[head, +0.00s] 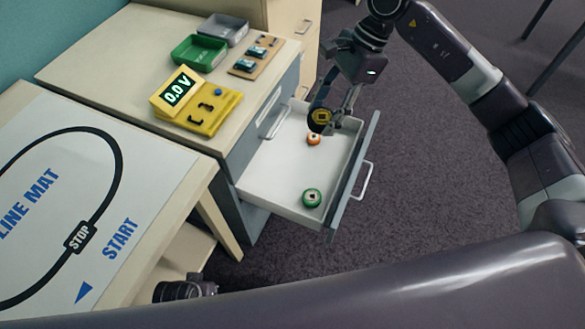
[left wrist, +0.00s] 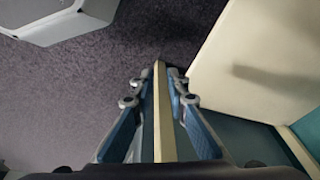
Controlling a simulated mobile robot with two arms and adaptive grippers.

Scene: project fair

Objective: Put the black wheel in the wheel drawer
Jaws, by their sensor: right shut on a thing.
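The black wheel (head: 321,117) has a yellow hub and is held in my right gripper (head: 336,122), which is shut on it. In the head view they are over the far part of the open drawer (head: 276,177). An orange wheel (head: 313,138) and a green wheel (head: 312,197) lie on the white drawer floor. The orange one is just below the held wheel in the picture. My left gripper (left wrist: 160,95) has its fingers apart in the left wrist view, with a pale edge showing between them. Part of the left arm shows low in the head view.
The cabinet top holds a yellow meter (head: 198,103) reading 0.0 V, a green tray (head: 198,53), a grey tray (head: 222,29) and a board with small blue parts (head: 254,56). A table with a line mat (head: 102,190) stands at left. The drawer front (head: 353,172) has a handle.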

